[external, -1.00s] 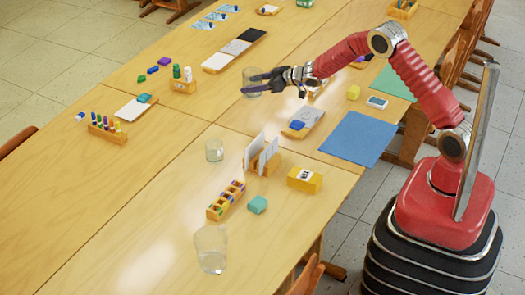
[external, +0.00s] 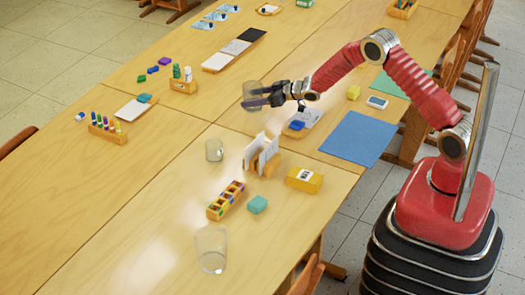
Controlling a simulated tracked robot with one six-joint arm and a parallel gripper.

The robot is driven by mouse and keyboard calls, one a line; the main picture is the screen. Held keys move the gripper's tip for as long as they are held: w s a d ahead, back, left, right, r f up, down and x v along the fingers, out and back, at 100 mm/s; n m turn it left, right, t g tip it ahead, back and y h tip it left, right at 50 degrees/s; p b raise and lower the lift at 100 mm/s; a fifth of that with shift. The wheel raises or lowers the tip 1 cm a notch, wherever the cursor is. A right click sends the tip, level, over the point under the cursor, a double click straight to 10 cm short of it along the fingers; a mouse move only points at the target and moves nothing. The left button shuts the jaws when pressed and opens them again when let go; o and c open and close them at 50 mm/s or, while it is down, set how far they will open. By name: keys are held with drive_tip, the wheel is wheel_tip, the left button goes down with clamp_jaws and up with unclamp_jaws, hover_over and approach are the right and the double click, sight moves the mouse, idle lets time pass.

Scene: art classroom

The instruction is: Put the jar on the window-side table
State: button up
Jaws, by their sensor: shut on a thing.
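My gripper (external: 262,97) is shut around a clear glass jar (external: 251,86) near the middle of the picture. The jar is upright, and the dark fingers cross its lower part. It shows over the wooden tabletop (external: 165,130); I cannot tell for sure how high its base is above the wood. Two other clear glass vessels stand on the tables: a small one (external: 214,150) in the middle and a taller one (external: 211,250) near the front. Several tables are pushed together; no window shows, so I cannot tell which is the window-side one.
A marker rack (external: 107,128) and a bottle holder (external: 183,86) stand to the left. The left front tabletop is bare.

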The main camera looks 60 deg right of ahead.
drive_tip(key=shift+f, duration=1.8)
drive_tip(key=shift+f, duration=0.1)
drive_tip(key=o, duration=1.2)
drive_tip(key=shift+c, duration=0.2)
drive_tip(key=v, duration=1.2)
